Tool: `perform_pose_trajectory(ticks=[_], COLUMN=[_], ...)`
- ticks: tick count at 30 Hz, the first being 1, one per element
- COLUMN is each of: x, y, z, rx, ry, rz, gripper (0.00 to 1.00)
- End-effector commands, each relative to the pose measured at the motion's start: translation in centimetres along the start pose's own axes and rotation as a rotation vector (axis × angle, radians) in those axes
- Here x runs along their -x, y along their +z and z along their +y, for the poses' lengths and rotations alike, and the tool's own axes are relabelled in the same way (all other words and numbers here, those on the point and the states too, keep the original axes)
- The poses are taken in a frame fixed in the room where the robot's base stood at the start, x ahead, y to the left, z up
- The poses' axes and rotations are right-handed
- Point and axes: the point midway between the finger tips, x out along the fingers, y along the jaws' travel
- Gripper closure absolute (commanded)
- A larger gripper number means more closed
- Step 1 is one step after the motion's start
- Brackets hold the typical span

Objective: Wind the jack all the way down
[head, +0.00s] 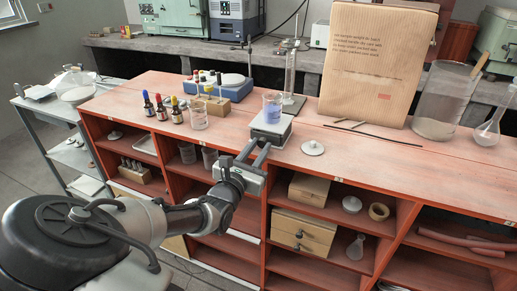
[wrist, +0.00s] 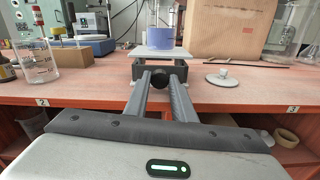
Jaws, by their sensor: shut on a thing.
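The lab jack (head: 271,131) stands near the front edge of the red bench, and its plate (wrist: 160,50) is raised a little above its base. A beaker with blue liquid (head: 272,107) stands upright on the plate; it also shows in the wrist view (wrist: 188,37). The jack's dark round knob (wrist: 159,76) faces me at the front. My gripper (head: 254,152) reaches over the bench's front edge, and its two fingers (wrist: 160,80) are shut on the knob from either side. The jack's inner mechanism is mostly hidden behind the fingers.
A white lidded dish or stand (head: 313,148) sits close to the right of the jack. An empty beaker (head: 198,117), dropper bottles (head: 162,107) and a wooden tube block (head: 210,103) stand to the left. A tall cardboard package (head: 378,65) and a glass cylinder (head: 290,75) stand behind.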

Motion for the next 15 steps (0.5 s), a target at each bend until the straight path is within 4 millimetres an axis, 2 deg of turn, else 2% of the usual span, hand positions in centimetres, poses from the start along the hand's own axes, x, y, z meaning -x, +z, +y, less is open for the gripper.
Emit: perform_pose_trajectory(ticks=[8,15], x=[-0.01,0.0], y=[0.56,0.7], z=[0.02,0.06], rx=[0.081,0.245], ry=[-0.001,-0.001], rz=[0.001,0.002], gripper=[0.99,0.99])
